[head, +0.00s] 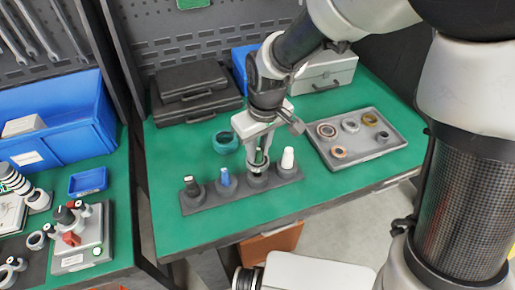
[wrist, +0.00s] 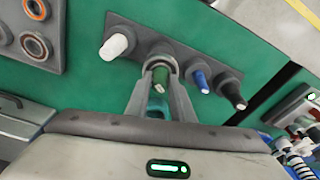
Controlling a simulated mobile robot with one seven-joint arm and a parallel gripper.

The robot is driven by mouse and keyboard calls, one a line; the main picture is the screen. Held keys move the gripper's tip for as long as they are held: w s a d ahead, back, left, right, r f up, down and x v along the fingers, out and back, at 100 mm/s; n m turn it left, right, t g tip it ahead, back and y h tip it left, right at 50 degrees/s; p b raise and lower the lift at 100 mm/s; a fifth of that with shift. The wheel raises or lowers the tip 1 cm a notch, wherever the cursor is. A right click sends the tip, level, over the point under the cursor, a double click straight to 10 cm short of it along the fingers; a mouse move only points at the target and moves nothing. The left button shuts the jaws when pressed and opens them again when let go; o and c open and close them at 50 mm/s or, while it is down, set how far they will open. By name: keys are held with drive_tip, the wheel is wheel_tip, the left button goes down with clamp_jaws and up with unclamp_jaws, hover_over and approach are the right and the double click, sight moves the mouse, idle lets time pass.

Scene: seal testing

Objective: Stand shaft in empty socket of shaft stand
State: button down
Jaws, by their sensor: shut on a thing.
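The dark grey shaft stand (head: 213,200) lies along the front of the green table; in the wrist view it runs across the top (wrist: 142,38). A black shaft (head: 191,186), a blue shaft (head: 225,178) and a white shaft (head: 288,159) stand in its sockets. My gripper (head: 258,164) points down over the third socket from the left (head: 257,181), between blue and white. It is shut on a green shaft (wrist: 161,76), seen end-on between the fingers and lined up with that socket. The shaft's lower end is hidden, so I cannot tell whether it has entered.
A grey tray (head: 396,144) with several rings lies to the right. A teal round part (head: 226,142) stands behind the stand. Black cases (head: 196,92) and a grey toolbox (head: 327,72) stand at the back. The table is clear left of the teal part.

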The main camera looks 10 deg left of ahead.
sight(258, 158)
drive_tip(key=shift+f+b, duration=1.35)
drive_tip(key=shift+f, duration=0.35)
drive_tip(key=shift+f, duration=0.25)
drive_tip(key=c, duration=1.9)
unclamp_jaws()
drive_tip(key=shift+o, duration=0.2)
drive_tip(key=o, duration=0.6)
drive_tip(key=shift+c, duration=0.2)
drive_tip(key=shift+f, duration=0.1)
